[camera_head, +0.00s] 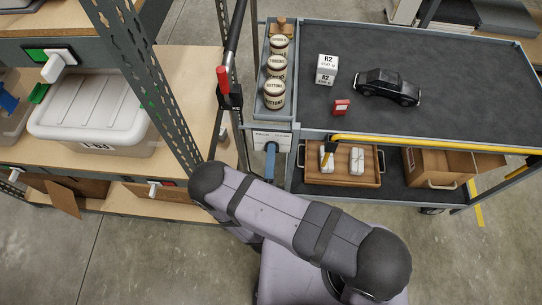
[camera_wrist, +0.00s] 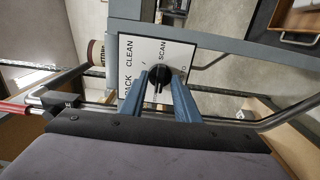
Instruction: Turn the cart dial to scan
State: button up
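The cart dial is a black round knob (camera_wrist: 160,74) on a white plate (camera_wrist: 128,70) in the wrist view. The words CLEAN and SCAN can be read on the plate, with another word, partly covered, by its left edge. In the head view the plate (camera_head: 262,138) is on the cart's left end and the knob is hidden. My gripper (camera_wrist: 160,82) has blue fingers, one on each side of the knob. They look apart, with a gap between them, so the gripper looks open around the knob. Which word the knob points at is unclear.
The cart top (camera_head: 440,60) holds a black toy car (camera_head: 388,86), a white block (camera_head: 327,69), a red item (camera_head: 341,107) and several round tins in a side tray. A yellow rail (camera_head: 430,145) runs along its front. A metal shelf (camera_head: 175,130) with a lidded bin (camera_head: 90,105) stands left.

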jog(key=shift+c, duration=0.6)
grip_shut()
